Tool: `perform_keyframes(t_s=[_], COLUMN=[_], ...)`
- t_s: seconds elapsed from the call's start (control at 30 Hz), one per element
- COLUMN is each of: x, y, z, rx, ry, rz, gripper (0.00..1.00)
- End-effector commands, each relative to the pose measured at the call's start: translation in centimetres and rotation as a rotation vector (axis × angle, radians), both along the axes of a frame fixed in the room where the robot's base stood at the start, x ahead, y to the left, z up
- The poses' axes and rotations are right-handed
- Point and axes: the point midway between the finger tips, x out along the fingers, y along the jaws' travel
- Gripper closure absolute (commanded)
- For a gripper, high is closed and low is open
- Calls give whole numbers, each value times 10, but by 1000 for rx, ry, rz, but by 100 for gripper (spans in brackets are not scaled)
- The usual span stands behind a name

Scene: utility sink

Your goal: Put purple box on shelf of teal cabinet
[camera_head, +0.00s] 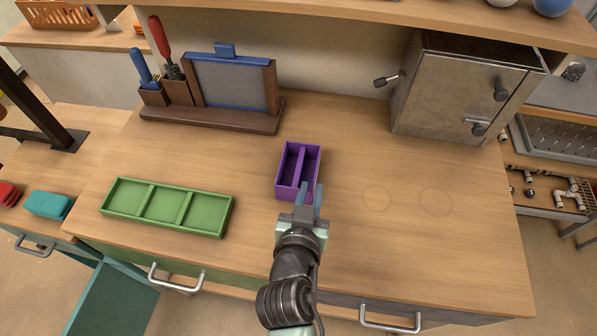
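The purple box (281,180) is a small open tray with a lengthwise divider, on the wooden worktop near the middle. My gripper (310,196) is at its near right end, pointing away from the camera. The two fingers show apart, with a gap between them. They overlap the box's near edge in the picture, and whether they touch it is unclear. A teal cabinet (112,300) is below the worktop at the lower left, with a teal panel standing out into the room. Its shelf cannot be made out.
A green three-part tray (168,231) lies left of the box. A wooden tool rack (215,118) stands behind, and a metal cabinet (455,90) stands back right. A teal item (48,205) lies on the left counter. Drawer handles (175,284) stick out at the front. The right worktop is clear.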

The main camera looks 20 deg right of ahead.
Motion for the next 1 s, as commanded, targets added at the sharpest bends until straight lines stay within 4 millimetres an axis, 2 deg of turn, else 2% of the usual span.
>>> perform_keyframes(t_s=[0.2,0.47,0.8,1.0], x=[25,36,65,69], y=[-17,-25,-45,-48], z=[-11,-17,-35,-38], rx=[-1,-1,-1,1], ry=[-1,-1,-1,-2], rz=[-1,0,0,1], gripper=[80,80,80,80])
